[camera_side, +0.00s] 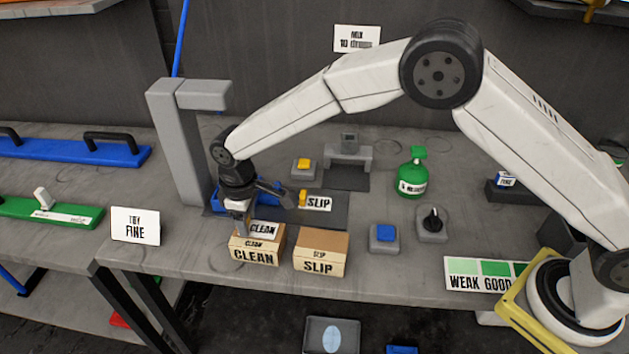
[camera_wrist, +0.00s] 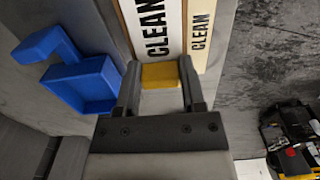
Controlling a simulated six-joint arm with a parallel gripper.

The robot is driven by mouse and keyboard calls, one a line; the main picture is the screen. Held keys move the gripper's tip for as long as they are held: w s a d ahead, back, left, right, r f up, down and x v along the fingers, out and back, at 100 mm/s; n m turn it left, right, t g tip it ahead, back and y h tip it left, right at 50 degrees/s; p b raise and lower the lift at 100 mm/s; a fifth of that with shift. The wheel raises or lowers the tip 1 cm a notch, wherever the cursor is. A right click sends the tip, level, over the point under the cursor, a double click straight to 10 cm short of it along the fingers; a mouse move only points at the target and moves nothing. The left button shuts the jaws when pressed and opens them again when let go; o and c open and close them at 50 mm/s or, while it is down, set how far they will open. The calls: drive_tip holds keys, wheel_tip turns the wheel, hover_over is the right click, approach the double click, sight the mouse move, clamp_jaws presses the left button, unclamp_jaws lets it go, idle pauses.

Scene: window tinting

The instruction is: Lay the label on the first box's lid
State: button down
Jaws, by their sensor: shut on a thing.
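My gripper (camera_side: 240,224) is shut on the yellow tab (camera_wrist: 160,76) of the white CLEAN label. The label (camera_wrist: 154,28) also shows in the side view (camera_side: 263,229), over the lid of the cardboard CLEAN box. In the wrist view it lies along the lid, with a thin brown strip of lid at its left. I cannot tell whether the label touches the lid. The first box (camera_side: 254,256) stands near the table's front edge, with CLEAN on its front. The label's near end is hidden behind the yellow tab and fingers.
The SLIP box (camera_side: 319,267) stands just right. A SLIP label (camera_side: 318,204) with a yellow tab lies on the dark mat behind. A blue tray (camera_wrist: 82,86) and grey post (camera_side: 178,140) stand close behind my gripper. A blue button (camera_side: 384,234) is farther right.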

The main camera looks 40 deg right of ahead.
sight(249, 226)
drive_tip(key=shift+c, duration=1)
unclamp_jaws()
drive_tip(key=shift+r, duration=0.1)
wheel_tip(249, 226, up, 12)
drive_tip(key=shift+d, duration=0.1)
drive_tip(key=s+d+f+m+t, duration=0.1)
drive_tip(key=s+d+m, duration=0.3)
drive_tip(key=s+d, duration=0.6)
drive_tip(key=s+d+f+m+t, duration=0.1)
drive_tip(key=s+d+f+m, duration=0.2)
drive_tip(key=s+d, duration=0.8)
drive_tip(key=d+m, duration=0.1)
drive_tip(key=d, duration=0.4)
drive_tip(key=shift+d+f+t, duration=0.15)
drive_tip(key=shift+f+t, duration=0.15)
drive_tip(key=shift+f, duration=0.1)
drive_tip(key=shift+s, duration=0.1)
